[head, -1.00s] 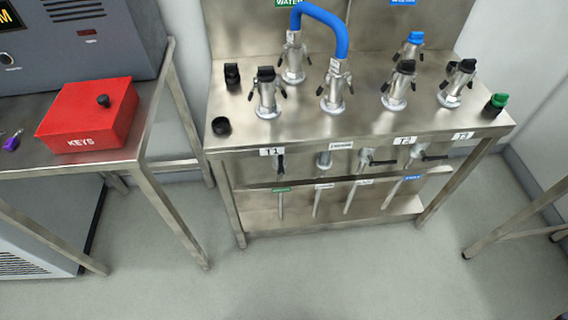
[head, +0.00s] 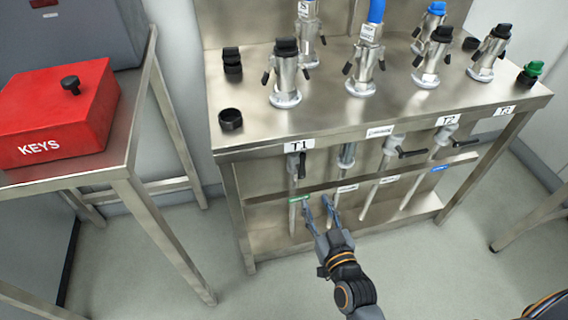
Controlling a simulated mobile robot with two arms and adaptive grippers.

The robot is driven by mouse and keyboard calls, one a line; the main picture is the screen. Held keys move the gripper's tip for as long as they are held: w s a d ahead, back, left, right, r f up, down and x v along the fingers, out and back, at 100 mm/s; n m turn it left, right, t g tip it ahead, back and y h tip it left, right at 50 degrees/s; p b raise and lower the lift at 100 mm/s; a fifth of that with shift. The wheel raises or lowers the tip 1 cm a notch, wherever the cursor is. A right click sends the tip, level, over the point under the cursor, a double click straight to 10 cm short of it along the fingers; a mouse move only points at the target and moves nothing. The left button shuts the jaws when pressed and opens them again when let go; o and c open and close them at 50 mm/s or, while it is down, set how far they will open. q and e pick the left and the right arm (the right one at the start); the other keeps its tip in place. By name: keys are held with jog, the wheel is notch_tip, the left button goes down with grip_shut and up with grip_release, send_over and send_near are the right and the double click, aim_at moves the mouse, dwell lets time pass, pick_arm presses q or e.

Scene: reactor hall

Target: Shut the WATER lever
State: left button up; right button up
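The pipe with the green tag (head: 299,199) hangs under the T1 label at the left of the steel bench. The tag's text is too small to read now. Its black lever (head: 302,165) points down, roughly along the pipe. My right gripper (head: 318,203) comes up from below with its two fingers spread and nothing between them. It appears just below and right of the lever, with its left fingertip close to the green tag; I cannot tell whether they touch. My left gripper is not in view.
Two more black levers (head: 412,154) and (head: 466,143) on the pipes to the right stick out sideways. A steel crossbar (head: 262,199) runs behind the pipes. A red KEYS box (head: 50,115) sits on the left table. The floor in front is clear.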

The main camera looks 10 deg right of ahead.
aim_at(303, 157)
jog(key=shift+t, duration=0.5)
jog(key=w+r, duration=0.1)
jog(key=w, duration=0.3)
jog(key=w+r+b, duration=0.1)
jog(key=w, duration=0.3)
jog(key=w+r+b, duration=0.1)
jog(key=w, duration=0.4)
jog(key=shift+a+r, duration=0.1)
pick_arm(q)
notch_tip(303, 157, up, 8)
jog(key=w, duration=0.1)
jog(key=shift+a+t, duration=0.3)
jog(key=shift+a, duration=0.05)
pick_arm(e)
jog(key=shift+w, duration=0.65)
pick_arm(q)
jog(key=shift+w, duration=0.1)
pick_arm(e)
grip_shut()
